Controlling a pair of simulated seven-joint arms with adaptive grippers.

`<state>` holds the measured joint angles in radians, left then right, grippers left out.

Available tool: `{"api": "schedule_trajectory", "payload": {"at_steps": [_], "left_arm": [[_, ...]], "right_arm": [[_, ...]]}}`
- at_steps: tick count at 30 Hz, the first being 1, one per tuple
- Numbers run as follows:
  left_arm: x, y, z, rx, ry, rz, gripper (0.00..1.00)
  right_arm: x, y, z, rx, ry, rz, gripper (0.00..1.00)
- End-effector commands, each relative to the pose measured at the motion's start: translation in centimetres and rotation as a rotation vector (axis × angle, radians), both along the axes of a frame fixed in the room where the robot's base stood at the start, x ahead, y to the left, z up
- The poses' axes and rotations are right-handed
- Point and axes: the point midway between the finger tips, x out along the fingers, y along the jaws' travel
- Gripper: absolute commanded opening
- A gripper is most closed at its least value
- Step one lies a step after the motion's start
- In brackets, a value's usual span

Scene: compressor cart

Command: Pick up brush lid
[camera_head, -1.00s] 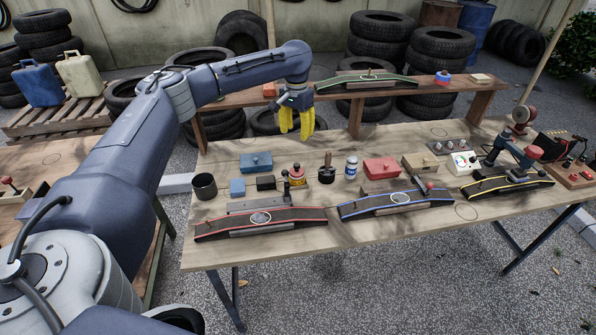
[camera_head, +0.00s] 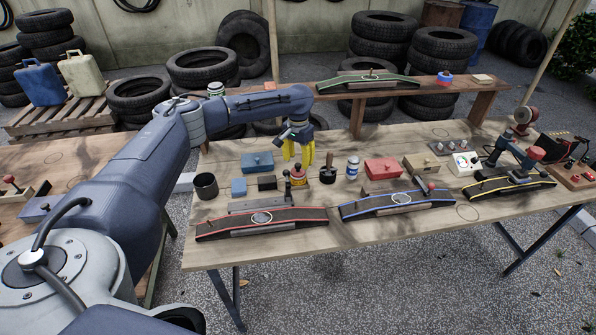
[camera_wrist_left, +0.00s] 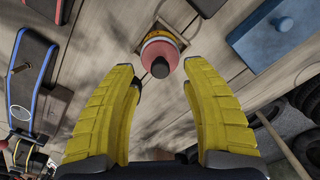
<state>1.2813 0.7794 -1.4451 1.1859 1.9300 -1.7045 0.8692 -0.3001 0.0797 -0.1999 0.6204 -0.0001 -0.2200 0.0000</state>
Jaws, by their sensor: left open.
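The brush lid (camera_wrist_left: 160,56) is a red cap with a dark round knob. It sits on a small red and yellow can (camera_head: 298,177) on the wooden table. In the wrist view the can's yellow rim shows around the lid. My left gripper (camera_head: 298,157) has yellow fingers and points down just above the can. In the wrist view the left gripper (camera_wrist_left: 162,80) is open and empty, with the lid seen between and just beyond its fingertips. Any brush under the lid is hidden.
A dark pot (camera_head: 328,175) and a white-blue can (camera_head: 352,168) stand right of the can. Blue boxes (camera_head: 257,162) and a dark cup (camera_head: 206,186) are left. A red-edged ramp (camera_head: 262,224) lies in front. The table's back edge is fairly clear.

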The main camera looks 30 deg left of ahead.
Motion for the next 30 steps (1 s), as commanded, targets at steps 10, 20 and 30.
{"api": "schedule_trajectory", "payload": {"at_steps": [10, 20, 30], "left_arm": [[-0.1, 0.1, -3.6, 0.001, 0.001, 0.002, 0.47], [-0.1, 0.0, -3.8, 0.001, 0.000, 0.001, 0.49], [-0.1, 0.0, -3.8, 0.001, 0.000, 0.001, 0.09]], "right_arm": [[0.0, 0.0, 0.0, 0.000, 0.001, 0.000, 0.00], [-0.1, 0.0, 0.0, 0.000, 0.001, 0.000, 0.00], [-0.1, 0.0, 0.0, 0.000, 0.001, 0.000, 0.00]]}}
